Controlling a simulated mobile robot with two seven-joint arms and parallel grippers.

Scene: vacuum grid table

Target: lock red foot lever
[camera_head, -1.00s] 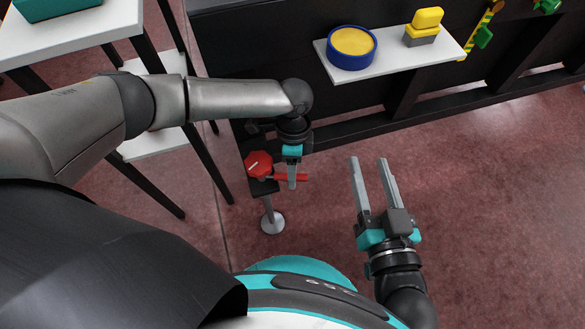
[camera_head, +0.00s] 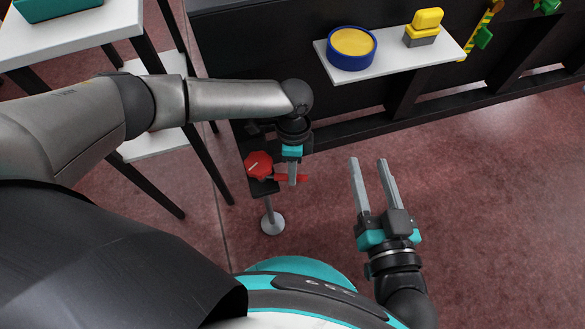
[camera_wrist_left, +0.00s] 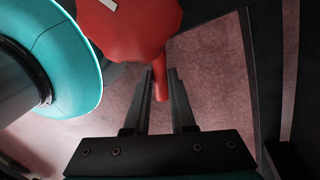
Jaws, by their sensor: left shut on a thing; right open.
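The red foot lever (camera_head: 303,179) sticks out to the right below a red lobed knob (camera_head: 259,164) at the table's lower corner. My left gripper (camera_head: 292,184) reaches down to it from above, with its fingers on the lever and hiding its middle. In the left wrist view the lever (camera_wrist_left: 160,86) lies between the two fingers of my left gripper (camera_wrist_left: 160,72), under the large red knob (camera_wrist_left: 130,28). The left gripper is shut on the lever. My right gripper (camera_head: 369,160) is open and empty, to the right over the floor.
A table foot (camera_head: 272,222) with a round pale base stands on the floor below the lever. A white shelf (camera_head: 393,64) holds a blue and yellow round piece (camera_head: 351,47) and a yellow and grey block (camera_head: 424,27). A white-topped stand is at the left. Floor at right is clear.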

